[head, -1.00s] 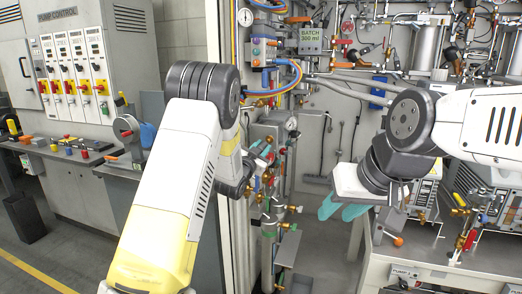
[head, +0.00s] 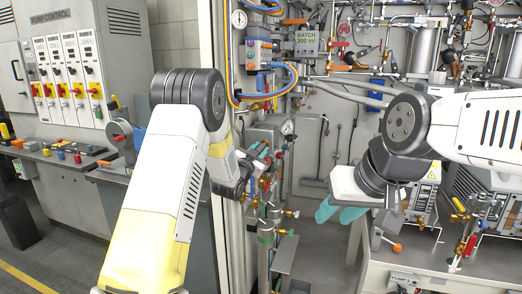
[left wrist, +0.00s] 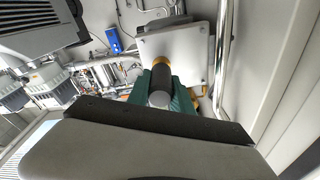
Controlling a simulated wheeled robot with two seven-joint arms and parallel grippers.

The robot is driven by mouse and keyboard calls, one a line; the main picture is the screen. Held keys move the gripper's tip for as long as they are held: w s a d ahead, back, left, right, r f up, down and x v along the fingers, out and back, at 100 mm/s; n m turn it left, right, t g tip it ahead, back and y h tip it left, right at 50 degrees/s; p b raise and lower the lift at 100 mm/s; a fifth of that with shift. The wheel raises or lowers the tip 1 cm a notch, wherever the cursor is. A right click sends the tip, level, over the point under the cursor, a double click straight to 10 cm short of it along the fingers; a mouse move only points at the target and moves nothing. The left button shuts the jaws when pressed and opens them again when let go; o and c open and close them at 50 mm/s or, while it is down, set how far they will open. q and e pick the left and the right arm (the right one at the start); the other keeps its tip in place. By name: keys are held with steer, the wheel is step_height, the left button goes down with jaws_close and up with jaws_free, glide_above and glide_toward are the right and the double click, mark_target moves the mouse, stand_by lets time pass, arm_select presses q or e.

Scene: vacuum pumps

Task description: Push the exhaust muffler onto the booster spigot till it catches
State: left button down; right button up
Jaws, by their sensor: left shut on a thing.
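My left gripper (left wrist: 160,98) has teal fingers closed on a short cylinder, which I take to be the exhaust muffler (left wrist: 160,68). It shows a grey rounded near end, a dark body and an orange band at its far side. Beyond the band is a pale square plate or box (left wrist: 178,48); whether the cylinder touches it I cannot tell. In the head view my left gripper (head: 259,153) is among pipes and valves, and the held part is mostly hidden. The booster spigot is not clearly visible. My right gripper (head: 341,212) hangs in free air, its teal fingers apart and empty.
A pump control cabinet (head: 65,75) stands at the left. A pipe frame with a gauge (head: 288,127) and hoses is around my left gripper. A bench (head: 470,262) with pumps and valves is at the right.

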arm_select(q)
steer(key=shift+s+r, duration=0.1)
steer(key=shift+s, duration=0.1)
steer(key=shift+w, duration=0.1)
steer(key=shift+w, duration=0.1)
steer(key=shift+x, duration=1.3)
steer(key=shift+w, duration=0.2)
steer(key=c, duration=1.1)
jaws_free()
steer(key=shift+o, duration=0.2)
steer(key=shift+s, duration=0.1)
